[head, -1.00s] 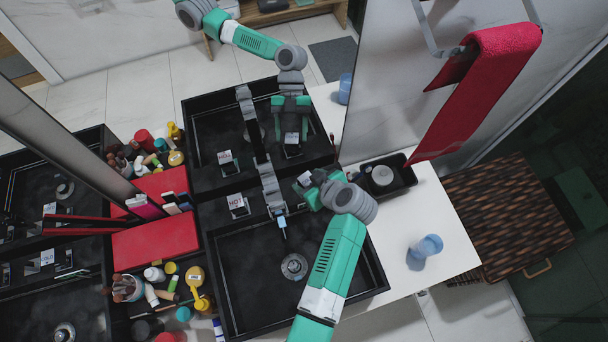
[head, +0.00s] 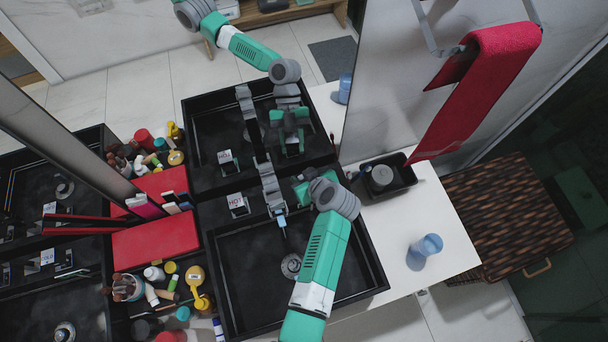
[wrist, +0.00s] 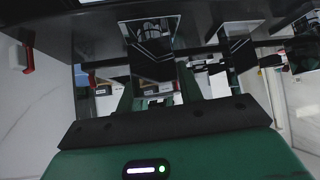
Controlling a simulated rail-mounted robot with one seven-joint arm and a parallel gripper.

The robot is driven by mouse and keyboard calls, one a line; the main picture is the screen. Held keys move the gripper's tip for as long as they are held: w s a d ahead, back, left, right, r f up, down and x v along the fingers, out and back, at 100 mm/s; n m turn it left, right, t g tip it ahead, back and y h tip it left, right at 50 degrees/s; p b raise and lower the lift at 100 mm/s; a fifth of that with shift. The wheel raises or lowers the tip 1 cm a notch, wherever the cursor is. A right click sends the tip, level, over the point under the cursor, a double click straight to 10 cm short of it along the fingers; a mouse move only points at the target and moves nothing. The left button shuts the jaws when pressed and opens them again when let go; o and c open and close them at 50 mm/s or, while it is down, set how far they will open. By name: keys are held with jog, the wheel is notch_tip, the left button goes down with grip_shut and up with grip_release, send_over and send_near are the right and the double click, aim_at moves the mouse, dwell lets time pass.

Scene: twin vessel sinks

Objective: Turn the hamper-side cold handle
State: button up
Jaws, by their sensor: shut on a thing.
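The hamper-side sink (head: 262,285) is the black basin at lower centre in the head view. Its faucet (head: 270,190) stands at the back, with the handle marked HOT (head: 238,204) to its left. My gripper (head: 303,188) is to the faucet's right, at the cold handle, which my gripper and wrist hide in the head view. In the wrist view, a shiny dark block, seemingly the cold handle (wrist: 151,50), stands at the fingers (wrist: 157,95). My gripper is shut on it, though the exact contact is hard to see.
A black tray with a grey cup (head: 382,178) sits right of the gripper. A blue tumbler (head: 428,245) stands on the white counter (head: 440,215). The wicker hamper (head: 505,215) and red towel (head: 485,75) are at right. A mirrored sink and arm show behind.

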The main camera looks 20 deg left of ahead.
jog(key=shift+w+d+m+t+h+p, duration=0.15)
jog(key=shift+m+t+h+p, duration=0.15)
jog(key=shift+m+t+h, duration=0.7)
jog(key=shift+m+g+y, duration=0.3)
jog(key=o, duration=1)
jog(key=v, duration=0.8)
jog(key=shift+p, duration=0.35)
